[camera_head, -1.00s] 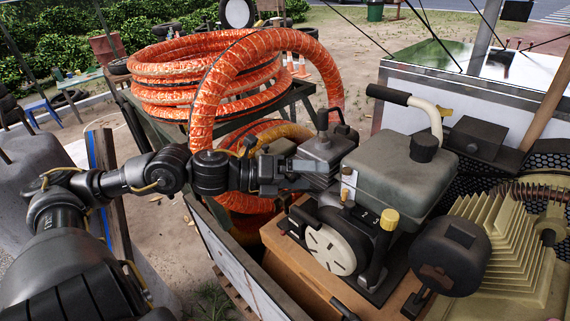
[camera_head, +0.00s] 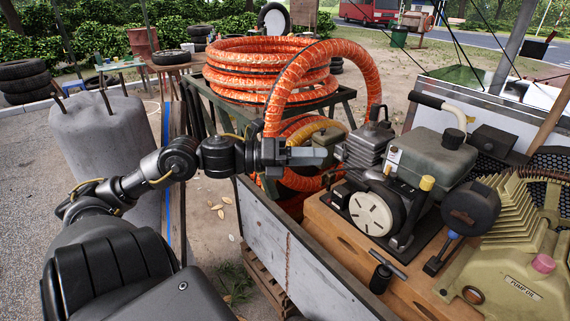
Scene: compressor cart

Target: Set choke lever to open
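The small engine (camera_head: 375,214), with a white disc on its near face, sits on a wooden bed in the cart. Its grey tank (camera_head: 432,160) and finned block (camera_head: 364,150) are above and behind the disc. I cannot pick out the choke lever for certain; small parts near the disc and tank are too fine to tell apart. My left gripper (camera_head: 318,156) reaches in from the left, with its grey fingertips just left of the finned block. It is seen side-on, so I cannot tell its opening or whether it touches anything. My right gripper is not in view.
Orange hose coils (camera_head: 272,72) stand on a rack behind my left arm, and one loop arches down behind the gripper. The cart's side wall (camera_head: 290,250) is below the gripper. A yellow-capped post (camera_head: 427,184) and beige finned pump (camera_head: 520,250) are to the right.

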